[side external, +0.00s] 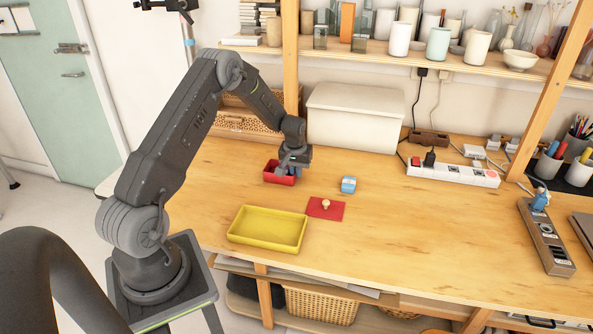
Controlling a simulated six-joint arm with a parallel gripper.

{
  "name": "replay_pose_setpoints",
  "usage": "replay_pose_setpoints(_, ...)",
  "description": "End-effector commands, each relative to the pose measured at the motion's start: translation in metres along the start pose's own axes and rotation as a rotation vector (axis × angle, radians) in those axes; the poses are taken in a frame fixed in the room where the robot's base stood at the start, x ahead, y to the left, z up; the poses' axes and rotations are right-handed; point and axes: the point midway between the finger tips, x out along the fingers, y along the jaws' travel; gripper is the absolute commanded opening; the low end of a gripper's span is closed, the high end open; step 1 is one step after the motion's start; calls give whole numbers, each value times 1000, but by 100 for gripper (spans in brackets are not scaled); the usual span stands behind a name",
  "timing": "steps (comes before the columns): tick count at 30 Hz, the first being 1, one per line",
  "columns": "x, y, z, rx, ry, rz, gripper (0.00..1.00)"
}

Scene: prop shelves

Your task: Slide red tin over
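A small red open-topped tin (270,177) sits on the wooden table below the end of my arm. My gripper (288,168) points down at the tin, over its right part. The fingers are small and partly hidden at the tin, so I cannot tell whether they are open, shut or touching its wall. Something dark blue shows by the fingers, inside or beside the tin; I cannot tell what it is.
A yellow tray (233,239) lies in front, near the table edge. A flat red piece (318,212) bears a small pale knob-like object (325,203). A blue-and-white block (348,184) is to the right. A white box (352,118) stands behind; a power strip (452,174) lies farther right.

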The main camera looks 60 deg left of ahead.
Motion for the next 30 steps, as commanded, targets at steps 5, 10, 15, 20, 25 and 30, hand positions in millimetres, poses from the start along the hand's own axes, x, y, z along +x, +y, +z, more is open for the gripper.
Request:
replay_pose_setpoints(5,0,0,0,0,0,0,0)
replay_pose_setpoints(10,0,0,0,0,0,0,0)
replay_pose_setpoints(15,-1,0,3,0,0,0,0)
replay_pose_setpoints(20,-3,1,14,1,-1,0,0)
replay_pose_setpoints(25,-6,3,33,0,-1,0,0)
replay_pose_setpoints(30,-9,4,53,2,-1,0,0)
